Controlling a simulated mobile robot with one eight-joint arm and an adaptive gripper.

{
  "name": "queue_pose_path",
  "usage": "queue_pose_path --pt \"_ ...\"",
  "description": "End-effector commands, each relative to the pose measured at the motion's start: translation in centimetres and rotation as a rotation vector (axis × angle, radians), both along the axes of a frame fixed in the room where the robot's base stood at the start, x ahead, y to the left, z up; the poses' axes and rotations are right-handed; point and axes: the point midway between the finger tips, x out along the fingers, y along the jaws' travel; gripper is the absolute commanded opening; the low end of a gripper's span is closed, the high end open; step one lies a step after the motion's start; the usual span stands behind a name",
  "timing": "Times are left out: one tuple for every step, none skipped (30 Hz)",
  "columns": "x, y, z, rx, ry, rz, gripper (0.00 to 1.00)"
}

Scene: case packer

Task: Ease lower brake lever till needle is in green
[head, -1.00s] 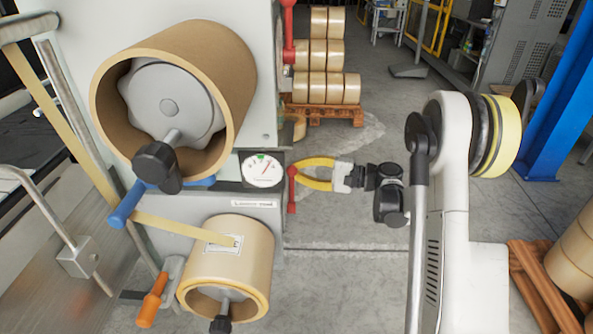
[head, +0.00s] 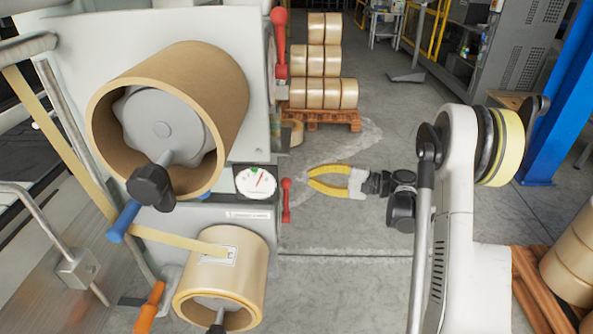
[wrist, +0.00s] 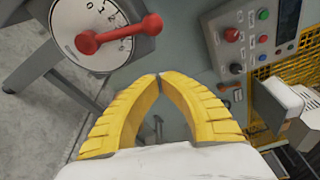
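The lower brake lever (head: 286,201) is red and stands at the machine's right side, beside the gauge. In the wrist view a red lever (wrist: 118,35) with ball ends lies across a white numbered dial (wrist: 70,22). The round white gauge (head: 256,181) has a red needle pointing up and slightly right; its green mark is small, and I cannot tell whether the needle is within it. My gripper (head: 309,179) has yellow fingers and is just right of the lower lever, apart from it. Its fingertips meet in the wrist view (wrist: 158,77), with nothing between them.
A large tape roll (head: 215,85) and a smaller lower roll (head: 235,265) sit on the machine. The red upper lever (head: 279,40) stands above. An orange handle (head: 148,308) is at lower left. Stacked rolls on a pallet (head: 335,118) stand behind.

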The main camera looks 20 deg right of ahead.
Motion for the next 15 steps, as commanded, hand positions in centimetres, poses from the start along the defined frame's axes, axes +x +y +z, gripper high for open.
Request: queue_pose_path --pt "-0.4 -0.9 0.3 0.0 0.0 -0.003 0.0" --pt "-0.7 -1.3 0.2 0.0 0.0 -0.003 0.0" --pt "-1.0 -1.7 0.2 -0.001 0.0 -0.002 0.0" --pt "-1.1 -2.0 0.2 -0.001 0.0 -0.002 0.0" --pt "-1.3 -2.3 0.2 -0.001 0.0 -0.002 0.0" --pt "-1.5 -2.5 0.2 -0.001 -0.001 -0.002 0.0" --pt "-1.6 -2.6 0.2 -0.006 -0.003 -0.001 0.0" --pt "-1.6 -2.5 0.3 -0.017 -0.011 0.001 0.0" --pt "-1.7 -2.3 0.6 -0.044 -0.025 0.004 0.0" --pt "-1.7 -1.9 0.9 -0.075 -0.042 0.006 0.0" --pt "-1.7 -1.4 1.3 -0.117 -0.067 0.01 0.0" --pt "-1.7 -0.5 2.0 -0.19 -0.109 0.022 0.0" --pt "-1.8 0.2 2.5 -0.257 -0.148 0.032 0.0" --pt "-2.0 1.1 3.1 -0.332 -0.195 0.05 0.0" --pt "-2.4 2.2 3.9 -0.446 -0.265 0.079 0.0"
